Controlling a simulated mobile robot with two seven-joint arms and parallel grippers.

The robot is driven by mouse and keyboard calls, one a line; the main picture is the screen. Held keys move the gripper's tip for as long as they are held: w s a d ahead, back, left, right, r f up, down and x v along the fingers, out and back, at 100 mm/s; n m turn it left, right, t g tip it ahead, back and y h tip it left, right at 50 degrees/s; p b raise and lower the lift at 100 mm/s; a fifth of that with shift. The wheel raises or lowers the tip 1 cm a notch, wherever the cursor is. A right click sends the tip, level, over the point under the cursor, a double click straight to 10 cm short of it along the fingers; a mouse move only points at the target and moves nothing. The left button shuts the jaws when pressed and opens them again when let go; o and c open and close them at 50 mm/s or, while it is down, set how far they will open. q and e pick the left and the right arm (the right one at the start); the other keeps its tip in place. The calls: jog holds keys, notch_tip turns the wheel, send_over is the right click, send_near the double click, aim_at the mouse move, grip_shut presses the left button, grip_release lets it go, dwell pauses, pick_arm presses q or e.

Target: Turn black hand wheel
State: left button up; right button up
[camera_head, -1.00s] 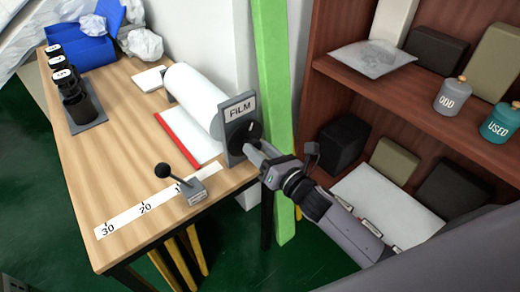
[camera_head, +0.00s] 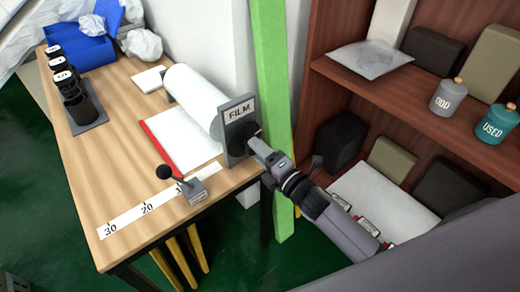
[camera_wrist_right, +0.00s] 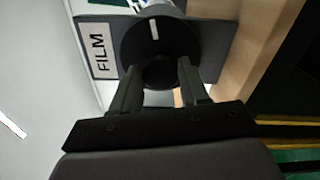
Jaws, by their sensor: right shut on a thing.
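The black hand wheel (camera_head: 241,134) sits on the front of the grey bracket labelled FILM (camera_head: 238,108), at the right end of the white film roll (camera_head: 193,97). In the right wrist view the wheel (camera_wrist_right: 182,42) shows as a dark disc with a white mark and a round hub (camera_wrist_right: 160,72). My right gripper (camera_head: 254,142) is at the wheel, with its fingers (camera_wrist_right: 158,80) on either side of the hub. It is shut on the hub. The fingers cover part of the wheel in the head view. My left gripper is not in view.
A small lever (camera_head: 178,181) on a grey block stands by the numbered scale strip (camera_head: 150,205) on the wooden table. A green post (camera_head: 269,80) rises just behind my right gripper. A brown shelf (camera_head: 415,98) with jars and boxes stands on the right.

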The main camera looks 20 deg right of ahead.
jog(key=n, duration=3)
jog(key=shift+s+a+n+b, duration=0.15)
jog(key=shift+a+n+b, duration=0.25)
dwell(0.6)
dwell(0.3)
jog(key=o, duration=1)
jog(key=shift+o, duration=0.2)
